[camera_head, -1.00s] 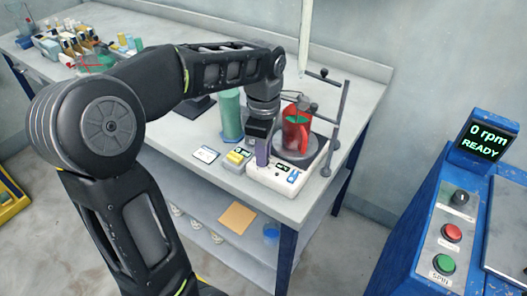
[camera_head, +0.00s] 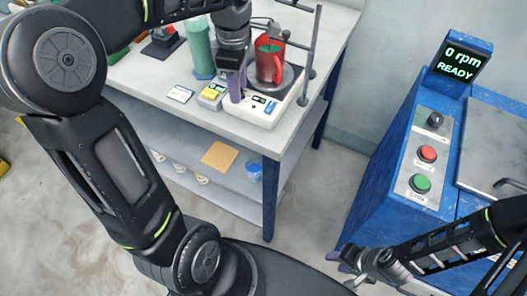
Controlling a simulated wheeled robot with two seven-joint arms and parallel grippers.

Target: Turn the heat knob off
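The white hotplate (camera_head: 265,114) stands on the grey bench at the top of the view, with small dark displays on its front. A red vessel (camera_head: 268,68) with green contents stands on its round plate. My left gripper (camera_head: 235,97) points down at the left part of the hotplate's front, its purple fingers at or against that face. The heat knob cannot be made out; the fingers cover that part. Whether they are open, or shut on the knob, cannot be told. My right gripper (camera_head: 350,271) is low at the right, away from the bench, its fingers apart and empty.
A green cylinder (camera_head: 200,48), a yellow-topped block (camera_head: 211,93) and a small card (camera_head: 180,93) are left of the hotplate. A rod stand (camera_head: 311,60) rises beside it. A blue machine (camera_head: 386,165) with a dark knob, red and green buttons and a "0 rpm READY" display stands at right.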

